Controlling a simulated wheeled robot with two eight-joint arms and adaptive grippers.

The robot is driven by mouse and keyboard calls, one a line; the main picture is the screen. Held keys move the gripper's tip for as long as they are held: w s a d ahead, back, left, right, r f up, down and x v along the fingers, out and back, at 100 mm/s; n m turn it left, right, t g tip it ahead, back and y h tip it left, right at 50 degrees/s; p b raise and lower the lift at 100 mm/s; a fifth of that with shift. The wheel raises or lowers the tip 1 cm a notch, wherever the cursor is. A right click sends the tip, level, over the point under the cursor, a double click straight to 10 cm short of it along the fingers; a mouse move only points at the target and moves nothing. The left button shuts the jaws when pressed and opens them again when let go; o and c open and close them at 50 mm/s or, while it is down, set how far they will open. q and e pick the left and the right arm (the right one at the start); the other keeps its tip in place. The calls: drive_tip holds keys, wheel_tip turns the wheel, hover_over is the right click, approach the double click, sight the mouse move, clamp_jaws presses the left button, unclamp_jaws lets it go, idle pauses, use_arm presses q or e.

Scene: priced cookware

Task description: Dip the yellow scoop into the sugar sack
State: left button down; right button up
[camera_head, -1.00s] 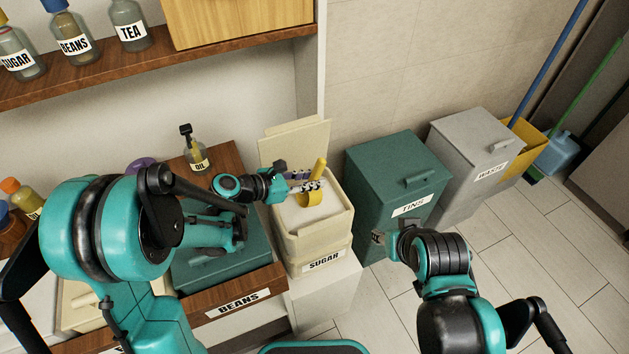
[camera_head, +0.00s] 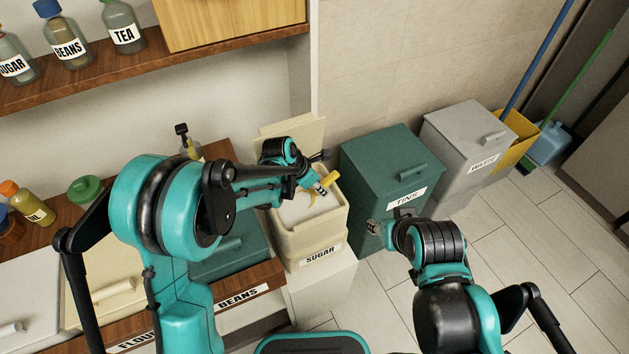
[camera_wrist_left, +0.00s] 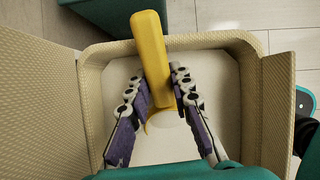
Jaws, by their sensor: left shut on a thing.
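The sugar container (camera_head: 318,242) is a cream box labelled SUGAR with its lid (camera_head: 292,132) standing open at the back. Pale sugar (camera_head: 298,213) fills it; the sugar also shows in the left wrist view (camera_wrist_left: 226,105). My left gripper (camera_head: 320,189) is shut on the yellow scoop (camera_head: 331,179) over the open box. In the left wrist view, the scoop (camera_wrist_left: 150,50) slants between the fingers, handle toward the top. Its bowl is partly hidden, and I cannot tell how deep it sits in the sugar. My right gripper (camera_head: 376,229) is beside the green bin, its fingers unclear.
A green TINS bin (camera_head: 385,165) and a grey WASTE bin (camera_head: 470,140) stand right of the sugar box. A wooden shelf (camera_head: 200,55) holds labelled jars. The counter at left holds several containers and bottles.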

sight(322, 183)
use_arm(q)
drive_tip(key=y+p, duration=0.1)
drive_tip(key=d+r+g+y, duration=0.1)
drive_tip(key=y, duration=0.1)
drive_tip(key=shift+w+r+g+p, duration=0.1)
drive_tip(key=shift+r+g+p, duration=0.2)
drive_tip(key=shift+p, duration=0.05)
drive_tip(key=shift+w+r+g+y+p, duration=0.15)
drive_tip(key=shift+g+y, duration=0.1)
drive_tip(key=shift+y, duration=0.25)
drive_tip(key=shift+s+r+g+y+p, duration=0.15)
drive_tip(key=shift+g+y, duration=0.1)
drive_tip(key=shift+y, duration=0.25)
drive_tip(key=shift+w+r, duration=0.15)
drive_tip(key=shift+r, duration=0.2)
wheel_tip(322, 183, up, 4)
drive_tip(key=p, duration=0.2)
drive_tip(key=shift+a+p, duration=0.15)
drive_tip(key=shift+p, duration=0.25)
drive_tip(key=shift+r+p, duration=0.45)
drive_tip(key=shift+r, duration=0.3)
use_arm(e)
wheel_tip(322, 183, up, 7)
